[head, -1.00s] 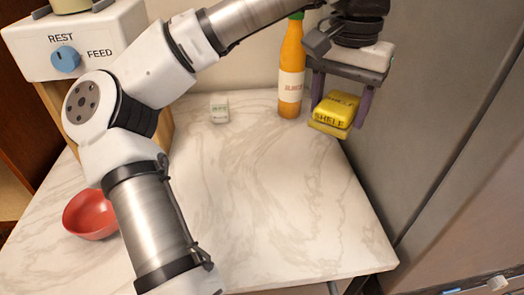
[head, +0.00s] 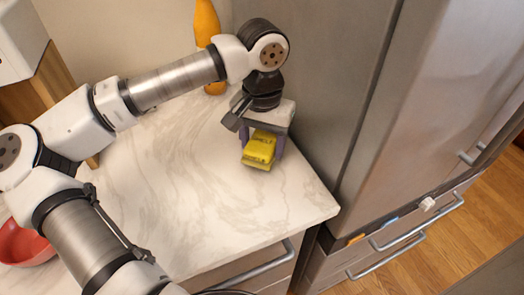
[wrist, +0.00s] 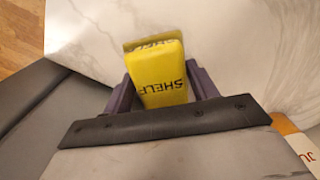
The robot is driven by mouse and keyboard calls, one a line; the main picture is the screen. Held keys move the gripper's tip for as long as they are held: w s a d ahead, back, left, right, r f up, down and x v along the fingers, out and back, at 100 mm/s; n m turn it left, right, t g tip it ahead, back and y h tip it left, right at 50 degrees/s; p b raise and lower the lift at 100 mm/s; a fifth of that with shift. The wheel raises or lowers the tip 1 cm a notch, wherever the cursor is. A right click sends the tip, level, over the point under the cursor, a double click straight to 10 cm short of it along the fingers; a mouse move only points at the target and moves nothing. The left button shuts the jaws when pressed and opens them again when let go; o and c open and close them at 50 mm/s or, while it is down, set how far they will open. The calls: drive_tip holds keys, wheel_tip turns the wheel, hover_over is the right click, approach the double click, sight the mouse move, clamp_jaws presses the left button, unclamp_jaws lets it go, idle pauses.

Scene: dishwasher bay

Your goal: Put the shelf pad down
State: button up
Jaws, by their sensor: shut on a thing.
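The shelf pad is a yellow block (head: 260,148) marked SHELF. In the head view it is between the fingers of my gripper (head: 262,150), over the right part of the marble counter (head: 190,190), close to the steel cabinet side. The wrist view shows the pad (wrist: 160,75) between the two purple fingers (wrist: 160,90), its lettering facing the camera. My gripper is shut on it. I cannot tell whether the pad's underside touches the counter.
An orange bottle (head: 206,30) stands at the back of the counter. A red bowl (head: 22,243) is at the left. The tall steel cabinet (head: 305,80) rises just right of my gripper. The counter's middle and front are clear.

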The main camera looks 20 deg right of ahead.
sight(262, 141)
drive_tip(key=shift+f, duration=1.85)
drive_tip(key=shift+f, duration=0.15)
drive_tip(key=o, duration=1)
drive_tip(key=shift+o, duration=0.2)
wheel_tip(262, 141, up, 12)
drive_tip(key=shift+r+b, duration=0.2)
drive_tip(key=shift+b, duration=0.25)
